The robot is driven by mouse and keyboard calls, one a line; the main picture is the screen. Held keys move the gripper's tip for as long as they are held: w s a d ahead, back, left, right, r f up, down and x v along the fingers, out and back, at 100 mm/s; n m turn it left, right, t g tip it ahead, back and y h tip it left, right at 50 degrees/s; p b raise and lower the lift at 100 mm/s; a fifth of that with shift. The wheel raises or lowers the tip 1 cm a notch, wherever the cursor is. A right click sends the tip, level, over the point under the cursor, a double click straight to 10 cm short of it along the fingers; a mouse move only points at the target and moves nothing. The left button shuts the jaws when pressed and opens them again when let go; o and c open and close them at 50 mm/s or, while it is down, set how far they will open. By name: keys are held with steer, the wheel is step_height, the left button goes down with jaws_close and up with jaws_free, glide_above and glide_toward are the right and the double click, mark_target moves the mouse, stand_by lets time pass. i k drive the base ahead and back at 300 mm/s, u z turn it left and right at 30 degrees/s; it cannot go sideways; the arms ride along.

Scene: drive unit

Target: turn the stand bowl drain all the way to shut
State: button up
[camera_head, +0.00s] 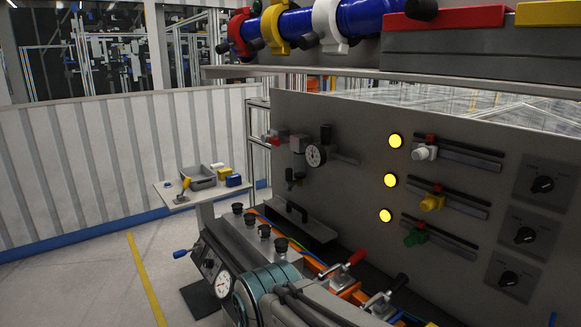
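A grey panel (345,130) stands behind the drive unit. On its left part is a small grey unit (297,145) with a darker bowl-like body (299,165) hanging below it. A small dark piece (290,180) sits low beside this body. It may be the bowl drain, but it is too small to tell its shape or whether it is open or shut. A round white-faced gauge (316,155) is just right of the unit. My gripper is not in view, so its state and its place relative to the drain do not show.
Red-handled (345,268) and black-handled levers, black knobs (281,244) and a teal ribbed body (268,285) crowd the space below the panel. Yellow lamps (390,180) and rotary switches are on the right.

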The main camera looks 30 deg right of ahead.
mark_target(289, 183)
steer(key=u, duration=0.45)
steer(key=i, duration=1.1)
steer(key=z, duration=0.45)
steer(key=i, duration=0.7)
steer(key=z, duration=0.5)
